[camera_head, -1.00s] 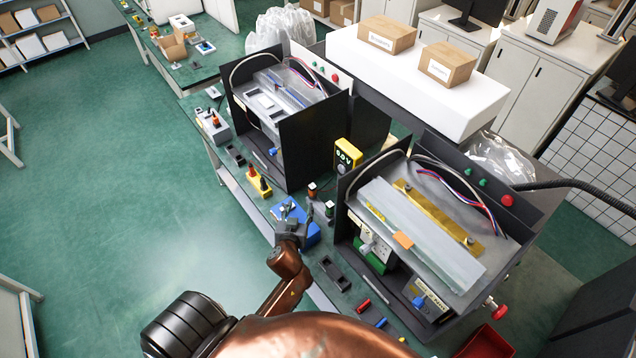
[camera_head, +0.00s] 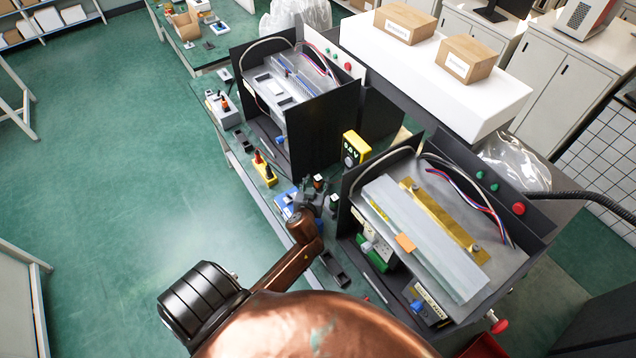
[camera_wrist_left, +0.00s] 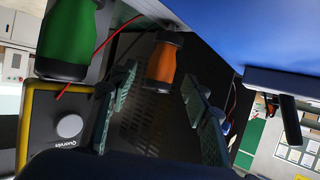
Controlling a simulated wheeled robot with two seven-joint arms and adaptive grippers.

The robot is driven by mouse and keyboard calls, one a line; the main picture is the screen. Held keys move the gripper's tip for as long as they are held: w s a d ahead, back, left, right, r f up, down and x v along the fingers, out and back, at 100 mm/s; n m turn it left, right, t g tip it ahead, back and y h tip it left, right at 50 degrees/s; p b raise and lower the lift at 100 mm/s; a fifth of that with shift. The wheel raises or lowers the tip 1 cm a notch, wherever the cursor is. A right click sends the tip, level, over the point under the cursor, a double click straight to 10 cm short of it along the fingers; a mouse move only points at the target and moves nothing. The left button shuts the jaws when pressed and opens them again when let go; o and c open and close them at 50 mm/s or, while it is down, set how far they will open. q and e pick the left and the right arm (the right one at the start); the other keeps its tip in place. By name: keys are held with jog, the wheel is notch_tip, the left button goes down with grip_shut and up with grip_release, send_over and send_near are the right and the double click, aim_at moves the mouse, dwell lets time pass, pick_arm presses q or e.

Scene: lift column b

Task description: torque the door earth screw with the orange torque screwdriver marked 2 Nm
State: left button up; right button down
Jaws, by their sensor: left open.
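The orange screwdriver (camera_wrist_left: 163,62) is in the left wrist view, with an orange grip and dark collar; its 2 Nm mark cannot be read. My left gripper (camera_wrist_left: 158,75) is open, with one finger on each side of the orange grip's end; contact cannot be made out. In the head view, the left gripper (camera_head: 312,200) is over the bench edge by the drivers. A green-gripped screwdriver (camera_wrist_left: 66,40) stands beside the orange one, outside the fingers. The door earth screw cannot be made out. My right gripper is out of view.
A yellow meter (camera_head: 356,146) stands behind the drivers. An open dark cabinet (camera_head: 440,235) is to the right, another (camera_head: 300,105) behind left. A blue block (camera_head: 284,203) and a yellow holder (camera_head: 265,172) are left of my gripper. The green floor at left is clear.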

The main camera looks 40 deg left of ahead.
pick_arm(q)
jog(key=shift+w, duration=0.15)
grip_shut()
dwell(0.4)
